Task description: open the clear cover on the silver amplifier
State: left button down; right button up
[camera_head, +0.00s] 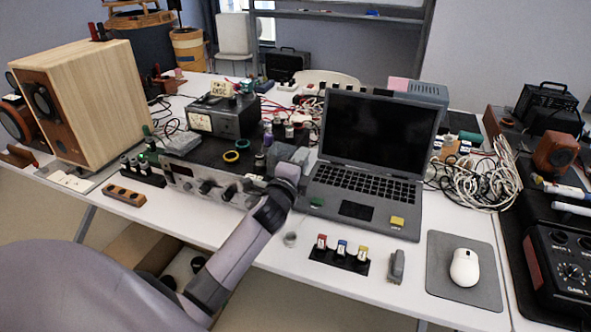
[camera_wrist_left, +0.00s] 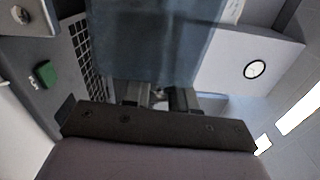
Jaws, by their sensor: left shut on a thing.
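The silver amplifier (camera_head: 205,188) stands on the white table left of the laptop, its knobbed front facing me. My left gripper (camera_head: 285,160) is at the amplifier's right end, beside the laptop. In the left wrist view a bluish see-through panel, which looks like the clear cover (camera_wrist_left: 150,45), fills the upper middle. Its near edge meets the fingers of my left gripper (camera_wrist_left: 157,98), which is shut on it. The cover is hard to make out in the head view, and my gripper hides part of that end. My right gripper is not in view.
An open laptop (camera_head: 375,150) stands close to the right of my gripper. A meter box (camera_head: 225,115) is behind the amplifier, and a wooden speaker (camera_head: 95,100) is at left. A mouse (camera_head: 464,267) and colored blocks (camera_head: 340,250) are in front. Cables clutter the back.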

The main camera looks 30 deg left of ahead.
pick_arm(q)
jog(key=shift+a+r, duration=0.1)
jog(key=shift+s+a+r+n+p, duration=0.15)
jog(key=shift+r+n+p, duration=0.15)
jog(key=shift+n, duration=0.2)
jog(key=shift+f, duration=0.1)
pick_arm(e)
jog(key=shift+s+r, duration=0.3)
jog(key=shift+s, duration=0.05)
pick_arm(q)
jog(key=c, duration=1)
grip_release()
jog(key=shift+o, duration=0.2)
jog(key=v, duration=0.7)
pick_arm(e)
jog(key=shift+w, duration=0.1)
